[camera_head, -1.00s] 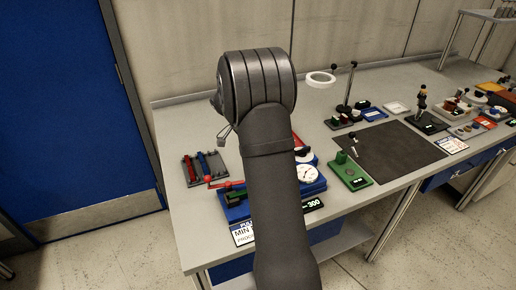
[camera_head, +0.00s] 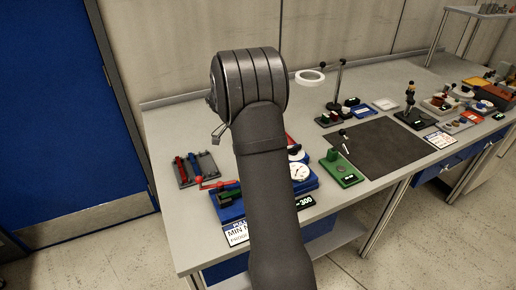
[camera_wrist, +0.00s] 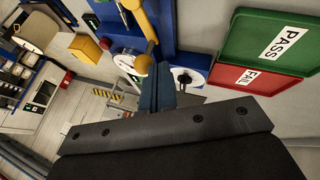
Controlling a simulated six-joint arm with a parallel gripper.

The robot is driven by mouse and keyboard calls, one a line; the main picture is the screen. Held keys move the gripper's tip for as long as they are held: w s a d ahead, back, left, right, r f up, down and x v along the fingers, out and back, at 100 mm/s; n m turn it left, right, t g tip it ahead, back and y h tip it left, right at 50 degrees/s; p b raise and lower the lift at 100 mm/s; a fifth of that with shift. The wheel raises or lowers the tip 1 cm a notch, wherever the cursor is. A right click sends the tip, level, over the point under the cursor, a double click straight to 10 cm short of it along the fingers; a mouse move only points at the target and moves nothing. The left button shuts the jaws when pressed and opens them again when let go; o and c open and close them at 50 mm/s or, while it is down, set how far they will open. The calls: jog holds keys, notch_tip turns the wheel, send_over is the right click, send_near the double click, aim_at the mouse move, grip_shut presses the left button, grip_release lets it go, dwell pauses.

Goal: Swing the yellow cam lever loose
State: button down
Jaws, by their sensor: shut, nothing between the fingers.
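The yellow cam lever (camera_wrist: 141,22) shows in the wrist view as a yellow bar at the top with an orange-yellow ball (camera_wrist: 143,64) at its lower end. It lies by a blue block of the pump rig. My gripper (camera_wrist: 160,70) is shut and empty, its blue-grey fingers just right of the ball. I cannot tell whether they touch it. In the head view my arm hides the gripper and the lever. Part of the blue rig with a white dial gauge (camera_head: 299,172) shows right of my arm.
In the wrist view a green PASS tray (camera_wrist: 262,28) and a red FAIL tray (camera_wrist: 228,78) lie right of the rig. A round white dial (camera_wrist: 188,78) is close beside the fingers. In the head view a dark mat (camera_head: 385,148) covers clear bench space.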

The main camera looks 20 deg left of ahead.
jog(key=shift+a, duration=0.1)
jog(key=w+a+r, duration=0.1)
jog(key=a+r, duration=0.7)
jog(key=r, duration=0.1)
jog(key=shift+w+a, duration=0.3)
jog(key=shift+d, duration=0.1)
jog(key=s+d+x, duration=0.1)
jog(key=x, duration=1)
jog(key=shift+s+a+r+n+t+y, duration=0.1)
jog(key=shift+s+a+n+t+y, duration=0.4)
jog(key=shift+n, duration=0.75)
jog(key=shift+s+a+f+n+t+y, duration=0.15)
jog(key=shift+s+a+n+t, duration=0.45)
jog(key=shift+n, duration=0.7)
jog(key=shift+s+a+r+n+t+y, duration=0.15)
jog(key=shift+s+a+n+t+y, duration=0.2)
jog(key=shift+s+n+t, duration=0.65)
